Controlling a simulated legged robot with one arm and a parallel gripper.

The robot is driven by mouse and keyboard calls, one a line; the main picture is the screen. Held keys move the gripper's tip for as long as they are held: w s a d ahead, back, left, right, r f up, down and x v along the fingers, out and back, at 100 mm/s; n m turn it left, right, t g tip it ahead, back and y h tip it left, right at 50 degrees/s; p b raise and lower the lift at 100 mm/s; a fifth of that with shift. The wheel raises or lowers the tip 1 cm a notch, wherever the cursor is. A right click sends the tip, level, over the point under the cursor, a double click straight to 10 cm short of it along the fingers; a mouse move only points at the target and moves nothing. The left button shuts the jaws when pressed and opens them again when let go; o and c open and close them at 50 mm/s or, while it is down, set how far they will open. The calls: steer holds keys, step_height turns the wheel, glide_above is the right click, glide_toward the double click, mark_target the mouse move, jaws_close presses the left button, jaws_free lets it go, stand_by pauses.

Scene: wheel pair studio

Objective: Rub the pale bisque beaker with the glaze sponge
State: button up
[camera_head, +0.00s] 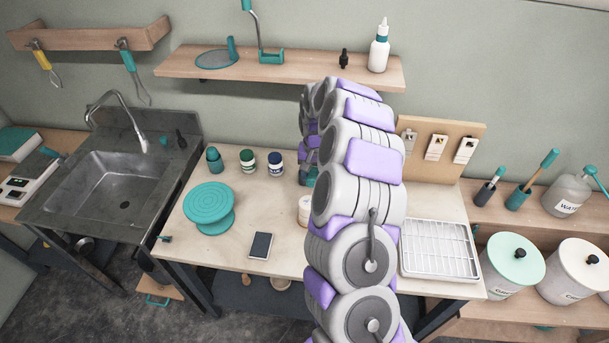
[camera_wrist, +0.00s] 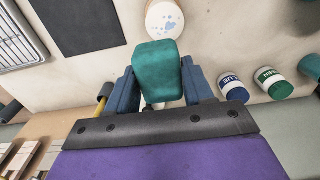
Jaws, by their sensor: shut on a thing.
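In the wrist view my gripper (camera_wrist: 160,88) has its two blue fingers closed on the green glaze sponge (camera_wrist: 157,68), a rounded block. The pale bisque beaker (camera_wrist: 165,18) stands on the table just beyond the sponge, its top marked with light blue patches. The picture does not settle whether sponge and beaker touch. In the head view the beaker (camera_head: 304,212) shows only as a pale sliver at the left edge of my arm. A bit of the teal sponge (camera_head: 308,177) shows there behind it; my arm hides most of the gripper.
Glaze jars, one green-labelled (camera_head: 247,161) and one blue-labelled (camera_head: 276,163), stand left of the gripper. A teal turntable (camera_head: 209,203) and a dark flat device (camera_head: 261,245) lie farther left. A white wire rack (camera_head: 440,249) is at right. A shelf (camera_head: 290,68) hangs above.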

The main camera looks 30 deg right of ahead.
steer(key=shift+a, duration=0.15)
step_height(320, 180, down, 7)
steer(key=shift+f, duration=0.1)
steer(key=s, duration=0.1)
steer(key=s+a, duration=0.1)
steer(key=shift+s+a+r, duration=0.15)
steer(key=shift+s+r, duration=0.05)
steer(key=shift+s, duration=0.1)
steer(key=shift+s+a, duration=0.55)
steer(key=shift+s, duration=0.15)
stand_by(0.3)
steer(key=shift+w+d+p, duration=0.45)
steer(key=shift+w+d, duration=0.25)
steer(key=shift+w, duration=0.3)
steer(key=shift+f, duration=0.55)
